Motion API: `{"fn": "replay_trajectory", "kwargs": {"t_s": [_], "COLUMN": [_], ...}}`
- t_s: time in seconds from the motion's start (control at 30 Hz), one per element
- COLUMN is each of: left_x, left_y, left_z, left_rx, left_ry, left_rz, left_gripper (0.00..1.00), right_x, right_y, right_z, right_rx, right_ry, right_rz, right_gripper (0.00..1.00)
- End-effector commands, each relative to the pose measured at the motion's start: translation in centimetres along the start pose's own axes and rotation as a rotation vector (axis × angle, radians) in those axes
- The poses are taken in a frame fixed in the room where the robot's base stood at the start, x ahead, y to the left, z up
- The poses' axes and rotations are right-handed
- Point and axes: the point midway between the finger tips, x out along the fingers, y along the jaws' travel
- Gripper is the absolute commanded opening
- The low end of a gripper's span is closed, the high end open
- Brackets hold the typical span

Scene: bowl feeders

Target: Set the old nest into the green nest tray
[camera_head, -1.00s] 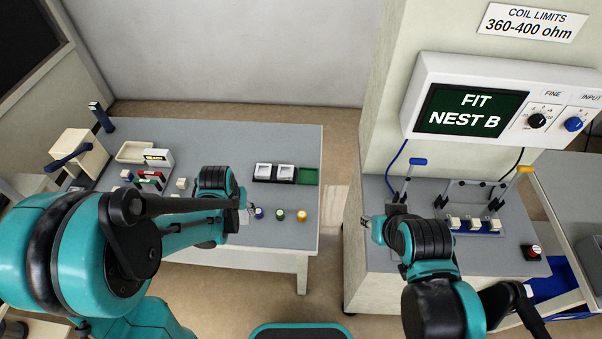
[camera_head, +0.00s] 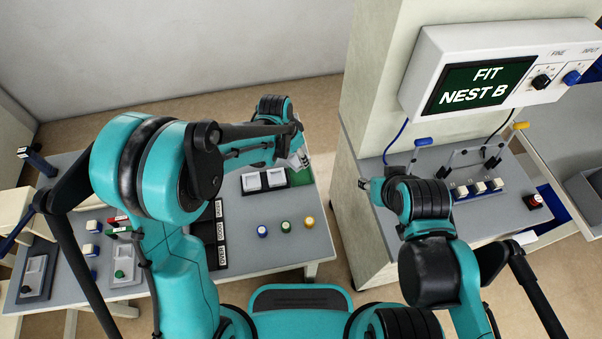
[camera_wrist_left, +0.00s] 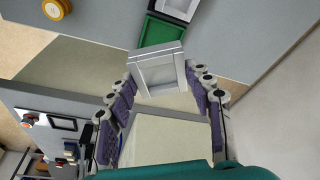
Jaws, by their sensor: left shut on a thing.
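My left gripper (camera_head: 300,158) is shut on the old nest, a light grey square block with a recessed face. The nest (camera_wrist_left: 160,73) sits between the finger pads in the left wrist view, above or just short of the green nest tray (camera_wrist_left: 160,32).
Blue, green and yellow round parts (camera_head: 285,224) stand on the table in front of the tray row. A labelled black rack (camera_head: 213,238) lies to their left. A screen (camera_head: 487,84) on the right reads FIT NEST B. A gap separates table and bench.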

Motion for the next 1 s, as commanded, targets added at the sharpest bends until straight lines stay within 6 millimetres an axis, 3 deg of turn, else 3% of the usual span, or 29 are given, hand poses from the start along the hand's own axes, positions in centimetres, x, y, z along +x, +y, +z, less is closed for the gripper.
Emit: {"fn": "replay_trajectory", "kwargs": {"t_s": [0.03,0.1,0.2,0.33,0.47,0.8,1.0], "left_x": [0.6,1.2,1.7,2.1,3.0,6.4,7.0], "left_y": [1.8,3.9,6.3,7.8,6.9,0.9,-0.7], "left_z": [-2.4,-4.8,-7.3,-8.6,-7.7,-1.6,-0.1], "left_rx": [0.115,0.257,0.407,0.506,0.528,0.522,0.526], "left_ry": [0.003,0.009,0.017,0.026,0.028,0.028,0.028], "left_rz": [0.032,0.067,0.106,0.131,0.135,0.135,0.136], "left_gripper": [0.18,0.18,0.18,0.18,0.18,0.18,0.18], "right_x": [0.1,0.1,0.2,0.3,0.8,2.9,3.3], "right_y": [0.0,0.0,0.0,0.0,0.0,0.0,0.0], "right_z": [0.1,0.1,0.1,0.2,0.6,2.1,2.4], "right_rx": [0.0,0.0,0.0,0.0,0.0,0.0,0.0], "right_ry": [0.0,0.0,0.0,0.0,0.0,0.0,0.0], "right_rz": [0.0,0.0,0.0,0.0,0.0,0.0,0.0], "right_gripper": [0.4,0.4,0.4,0.4,0.4,0.4,0.4]}}
